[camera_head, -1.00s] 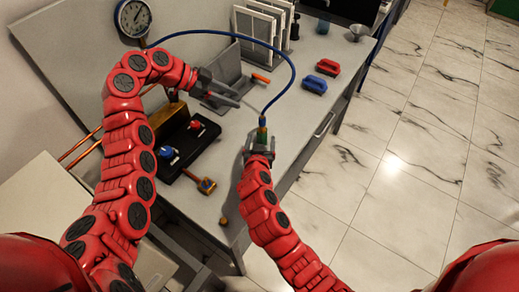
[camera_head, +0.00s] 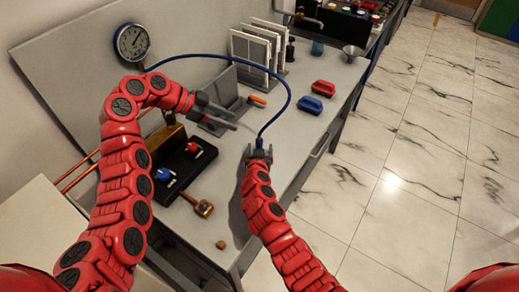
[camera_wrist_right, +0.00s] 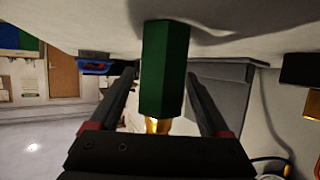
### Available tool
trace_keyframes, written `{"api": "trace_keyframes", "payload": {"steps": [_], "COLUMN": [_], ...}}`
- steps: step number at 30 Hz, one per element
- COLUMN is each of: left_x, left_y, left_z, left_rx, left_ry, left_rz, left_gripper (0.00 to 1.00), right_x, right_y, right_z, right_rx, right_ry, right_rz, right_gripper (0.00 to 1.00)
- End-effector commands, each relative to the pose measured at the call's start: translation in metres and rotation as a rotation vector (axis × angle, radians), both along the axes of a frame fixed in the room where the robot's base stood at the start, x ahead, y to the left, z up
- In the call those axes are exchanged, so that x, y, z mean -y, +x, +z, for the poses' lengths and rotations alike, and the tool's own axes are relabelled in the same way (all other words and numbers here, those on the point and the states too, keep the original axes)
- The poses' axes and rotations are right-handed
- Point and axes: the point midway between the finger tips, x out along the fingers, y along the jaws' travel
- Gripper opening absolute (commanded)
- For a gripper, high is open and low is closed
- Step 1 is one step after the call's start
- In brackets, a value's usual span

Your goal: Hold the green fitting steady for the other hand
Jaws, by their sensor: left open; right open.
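The green fitting (camera_wrist_right: 165,70) stands between the two fingers of my right gripper (camera_wrist_right: 160,75) in the right wrist view, with gaps on both sides. A brass-coloured end shows at its base. In the head view my right gripper (camera_head: 258,153) is open around the fitting's place, and the fitting is hidden there. The blue hose (camera_head: 287,88) runs down to that spot from the dial gauge (camera_head: 132,41). My left gripper (camera_head: 228,117) is open and empty, over the bench left of the hose end.
The grey bench (camera_head: 232,155) carries a black valve block (camera_head: 182,168) with blue and red knobs, an orange-yellow tool (camera_head: 203,207), a rack of white panels (camera_head: 254,48), and red (camera_head: 324,88) and blue (camera_head: 310,105) pieces. Open tiled floor (camera_head: 400,180) lies right.

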Motion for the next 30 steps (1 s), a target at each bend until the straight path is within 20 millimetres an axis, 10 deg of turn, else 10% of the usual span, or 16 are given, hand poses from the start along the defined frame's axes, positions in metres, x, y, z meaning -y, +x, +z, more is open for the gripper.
{"api": "trace_keyframes", "payload": {"steps": [14, 19, 20, 27, 30], "left_x": [0.0000, 0.0000, 0.0000, 0.0000, 0.0000], "left_y": [0.0000, 0.0000, 0.0000, 0.0000, 0.0000], "left_z": [0.0000, 0.0000, 0.0000, 0.0000, 0.0000], "left_rx": [0.000, 0.000, 0.000, 0.000, 0.000], "left_ry": [0.000, 0.000, 0.000, 0.000, 0.000], "left_rz": [0.000, 0.000, 0.000, 0.000, 0.000], "left_gripper": [0.50, 0.50, 0.50, 0.50, 0.50], "right_x": [-0.0001, -0.0002, -0.0002, -0.0002, -0.0002], "right_y": [-0.0001, -0.0001, -0.0001, -0.0001, -0.0001], "right_z": [0.0002, 0.0003, 0.0003, 0.0004, 0.0004], "right_rx": [0.000, 0.000, 0.000, 0.001, 0.001], "right_ry": [0.000, 0.000, 0.000, 0.000, 0.000], "right_rz": [0.000, 0.000, 0.000, 0.000, 0.001], "right_gripper": [0.00, 0.00, 0.41, 0.00, 0.00]}}
